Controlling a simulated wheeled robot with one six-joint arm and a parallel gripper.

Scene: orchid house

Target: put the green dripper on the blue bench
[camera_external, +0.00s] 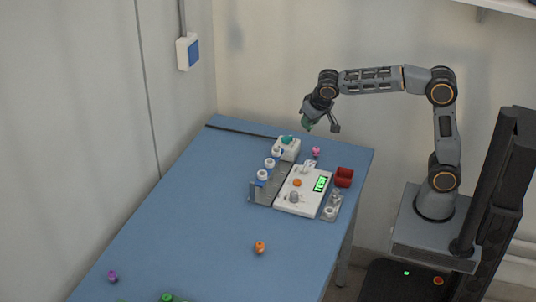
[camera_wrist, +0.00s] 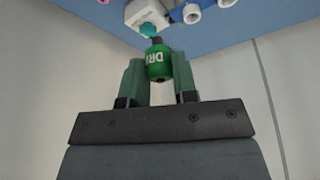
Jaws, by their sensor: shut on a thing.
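The green dripper (camera_wrist: 158,63) is between the fingers of my gripper (camera_wrist: 159,80) in the wrist view, with white letters starting "DRI" on its side. My gripper is shut on it. In the external view my gripper (camera_external: 320,122) is raised above the far end of the blue bench (camera_external: 190,215), and the dripper shows as a small green patch (camera_external: 308,124) at its tip. The dripper is clear of the bench. The bench also shows at the top of the wrist view (camera_wrist: 225,28).
A white box with a teal top (camera_external: 287,150), a white device with a green display (camera_external: 300,190), a red box (camera_external: 344,177) and a pink item (camera_external: 316,151) stand at the far end. An orange item (camera_external: 260,247) and a purple item (camera_external: 112,276) stand nearer. The bench's middle is clear.

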